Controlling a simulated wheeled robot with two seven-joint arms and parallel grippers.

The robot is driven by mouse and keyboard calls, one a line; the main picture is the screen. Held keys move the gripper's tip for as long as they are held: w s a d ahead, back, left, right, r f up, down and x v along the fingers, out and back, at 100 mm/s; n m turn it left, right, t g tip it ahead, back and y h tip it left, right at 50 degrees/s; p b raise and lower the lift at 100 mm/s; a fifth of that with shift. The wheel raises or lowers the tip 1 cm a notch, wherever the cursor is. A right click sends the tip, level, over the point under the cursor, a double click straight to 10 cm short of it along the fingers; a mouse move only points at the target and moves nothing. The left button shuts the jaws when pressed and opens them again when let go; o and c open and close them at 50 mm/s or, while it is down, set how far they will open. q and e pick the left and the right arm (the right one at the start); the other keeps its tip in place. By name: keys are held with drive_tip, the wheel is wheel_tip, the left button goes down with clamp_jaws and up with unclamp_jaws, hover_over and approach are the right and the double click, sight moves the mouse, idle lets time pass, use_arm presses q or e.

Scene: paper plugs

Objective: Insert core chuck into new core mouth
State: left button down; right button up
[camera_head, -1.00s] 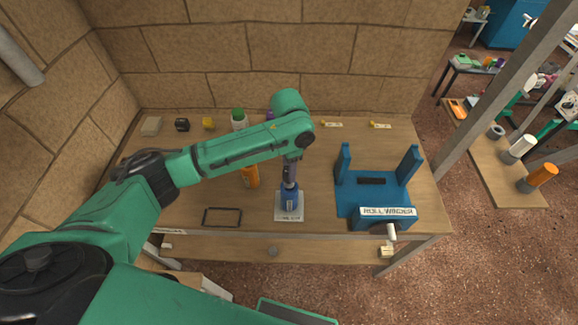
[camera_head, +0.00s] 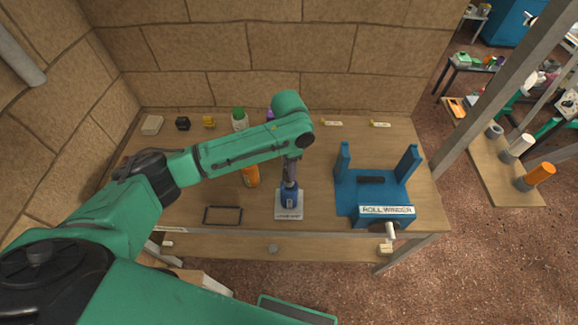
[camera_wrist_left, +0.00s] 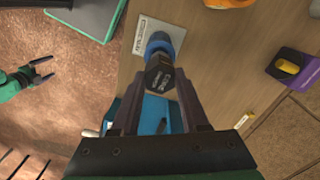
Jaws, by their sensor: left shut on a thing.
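The core chuck (camera_wrist_left: 160,76), a dark hexagonal-topped piece with small lettering and a blue lower part (camera_wrist_left: 162,42), is between the fingers of my left gripper (camera_wrist_left: 159,88). The gripper is shut on it. In the head view my left gripper (camera_head: 290,172) points straight down, with the blue part (camera_head: 290,196) of the chuck below it, over a white labelled plate (camera_head: 289,212). I cannot tell whether the chuck touches the plate. I cannot identify a new core mouth for certain. My right gripper (camera_wrist_left: 48,70) shows at the left of the left wrist view, open and empty.
A blue roll winder (camera_head: 385,190) with two uprights stands right of the plate. An orange cylinder (camera_head: 250,177) stands behind, and a black frame (camera_head: 222,215) lies left. Small objects, including a green-topped bottle (camera_head: 240,120), line the back edge. Bare table lies between plate and winder.

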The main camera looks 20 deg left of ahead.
use_arm(q)
drive_tip(key=shift+f+b, duration=0.8)
drive_tip(key=shift+f, duration=1.3)
drive_tip(key=shift+c, duration=1.7)
unclamp_jaws()
drive_tip(key=shift+r+p, duration=1.1)
drive_tip(key=shift+r, duration=1.7)
